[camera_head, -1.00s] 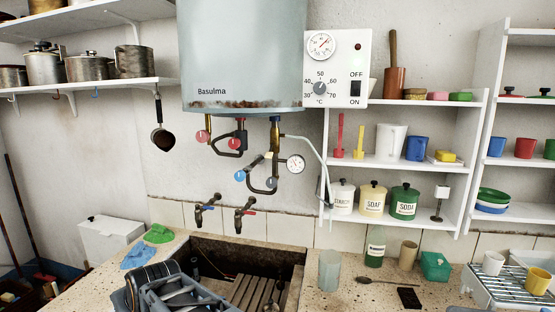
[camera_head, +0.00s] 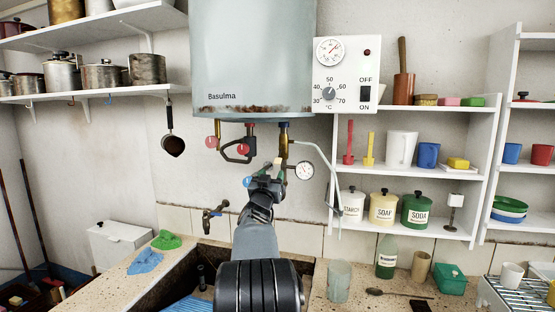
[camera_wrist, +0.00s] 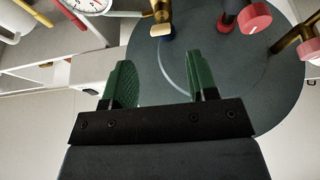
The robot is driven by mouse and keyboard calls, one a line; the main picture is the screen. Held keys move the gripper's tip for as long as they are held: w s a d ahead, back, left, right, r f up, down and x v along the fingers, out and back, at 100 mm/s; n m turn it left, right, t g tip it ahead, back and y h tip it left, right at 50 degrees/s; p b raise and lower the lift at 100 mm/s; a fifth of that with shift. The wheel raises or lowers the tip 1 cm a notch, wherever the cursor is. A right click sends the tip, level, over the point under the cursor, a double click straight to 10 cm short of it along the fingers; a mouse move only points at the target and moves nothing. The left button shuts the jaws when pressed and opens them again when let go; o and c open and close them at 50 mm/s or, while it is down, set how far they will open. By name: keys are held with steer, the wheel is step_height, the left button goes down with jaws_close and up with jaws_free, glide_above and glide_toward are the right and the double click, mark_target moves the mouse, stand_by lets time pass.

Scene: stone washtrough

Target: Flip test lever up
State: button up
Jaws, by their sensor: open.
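A small cream lever (camera_head: 278,162), which looks like the test lever, sits on the brass pipework under the grey boiler (camera_head: 250,60). It also shows in the wrist view (camera_wrist: 160,30), on a brass fitting with a blue part beside it. My gripper (camera_head: 267,179) is raised below the boiler, in front of the lower pipework, and hides part of it. In the wrist view my gripper (camera_wrist: 159,65) has its two green fingers wide apart with nothing between them. The lever lies beyond the fingertips, roughly in line with the gap, apart from both fingers.
Red knobs (camera_head: 243,149) hang to the left of the lever, and a round gauge (camera_head: 304,171) is close on its right. A blue knob (camera_head: 248,182) is beside my gripper. A tap (camera_head: 213,214) sits lower on the wall. A control box (camera_head: 346,75) is at the upper right.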

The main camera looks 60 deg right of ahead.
mark_target(277, 164)
steer(key=p+x, duration=0.3)
steer(key=x, duration=0.6)
steer(key=shift+w, duration=0.1)
jaws_close()
stand_by(0.4)
